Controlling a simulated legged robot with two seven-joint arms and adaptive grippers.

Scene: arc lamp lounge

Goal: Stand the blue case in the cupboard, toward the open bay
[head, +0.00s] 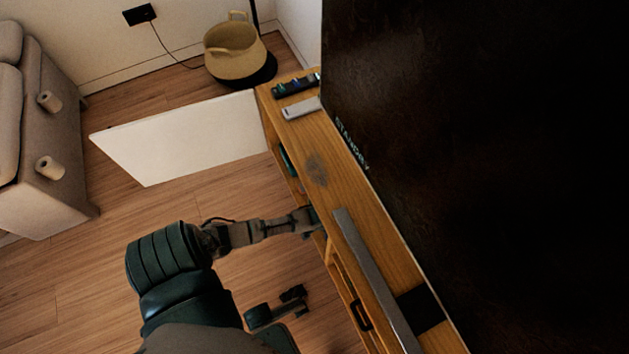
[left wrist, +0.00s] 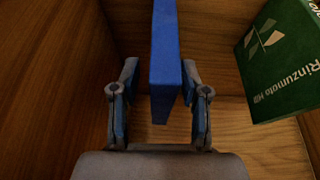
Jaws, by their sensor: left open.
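In the left wrist view the blue case (left wrist: 165,60) stands upright, edge toward me, inside the wooden cupboard. My left gripper (left wrist: 159,88) is open with its fingers on both sides of the case. A gap shows at the left finger; the right finger is close to the case, and I cannot tell if it touches. A green case (left wrist: 280,62) with white lettering is to the right, apart from the blue one. In the head view my left arm reaches into the side of the cupboard (head: 316,165); the gripper's fingers and blue case are hidden there. My right gripper is not seen.
A white door panel (head: 190,135) stands open at the cupboard's far end. A large black screen (head: 480,150) rises on the right. A basket (head: 234,50) stands behind.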

